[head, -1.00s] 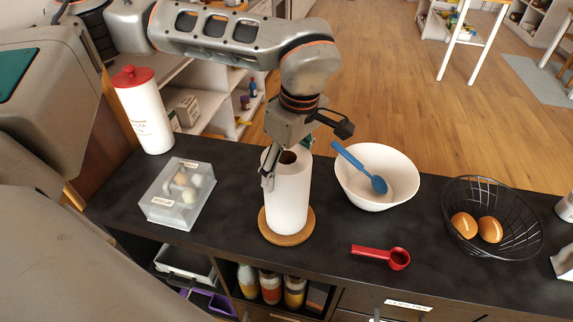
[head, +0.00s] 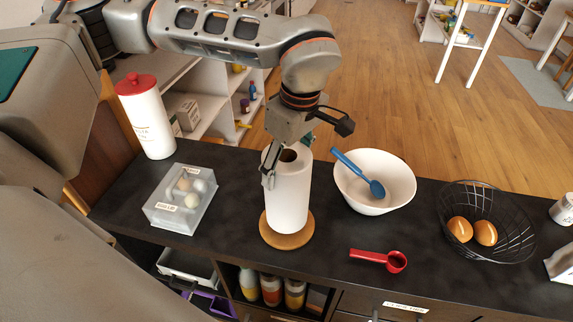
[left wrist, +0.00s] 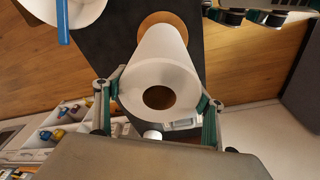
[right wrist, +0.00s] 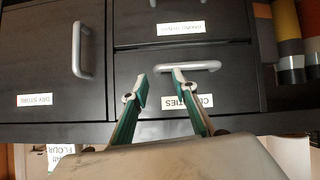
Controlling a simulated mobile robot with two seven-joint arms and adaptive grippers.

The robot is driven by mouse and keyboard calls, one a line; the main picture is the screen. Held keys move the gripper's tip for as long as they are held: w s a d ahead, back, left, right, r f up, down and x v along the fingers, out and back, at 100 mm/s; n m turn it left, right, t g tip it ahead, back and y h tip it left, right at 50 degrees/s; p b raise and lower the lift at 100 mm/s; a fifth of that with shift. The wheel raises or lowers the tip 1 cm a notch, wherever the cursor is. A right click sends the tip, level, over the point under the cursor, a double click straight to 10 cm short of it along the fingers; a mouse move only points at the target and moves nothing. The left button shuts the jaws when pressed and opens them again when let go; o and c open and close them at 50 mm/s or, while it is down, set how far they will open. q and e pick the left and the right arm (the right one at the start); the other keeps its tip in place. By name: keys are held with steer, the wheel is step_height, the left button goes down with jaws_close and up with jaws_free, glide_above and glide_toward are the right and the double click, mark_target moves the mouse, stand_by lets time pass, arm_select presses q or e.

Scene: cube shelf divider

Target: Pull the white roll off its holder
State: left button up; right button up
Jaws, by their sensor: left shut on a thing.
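The white roll (head: 289,200) stands upright over a round wooden base (head: 284,239) on the dark counter. My left gripper (head: 287,160) is at the roll's top end, with one finger on its left side and the other partly hidden behind it. In the left wrist view, the left gripper (left wrist: 163,95) has a finger against each side of the roll (left wrist: 166,55), with the hollow core between. The wooden base (left wrist: 163,19) shows beyond the roll's far end. My right gripper (right wrist: 160,82) is open and empty, facing drawer fronts with handles.
A white bowl (head: 350,190) with a blue spoon (head: 358,174) stands right of the roll. A clear egg box (head: 180,200) and a red-lidded canister (head: 147,120) are left.

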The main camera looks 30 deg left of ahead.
arm_select(q)
steer(key=shift+r+p, duration=1.35)
steer(key=shift+r, duration=0.55)
step_height(320, 180, up, 12)
steer(key=p, duration=0.3)
steer(key=shift+f, duration=0.2)
arm_select(e)
steer(key=shift+h, duration=0.4)
steer(key=shift+s+d+r, duration=0.25)
steer(key=shift+d+r, duration=0.35)
steer(key=shift+r, duration=0.35)
steer(key=shift+s+d+r, duration=0.25)
steer(key=shift+d+r, duration=0.3)
steer(key=shift+r, duration=0.35)
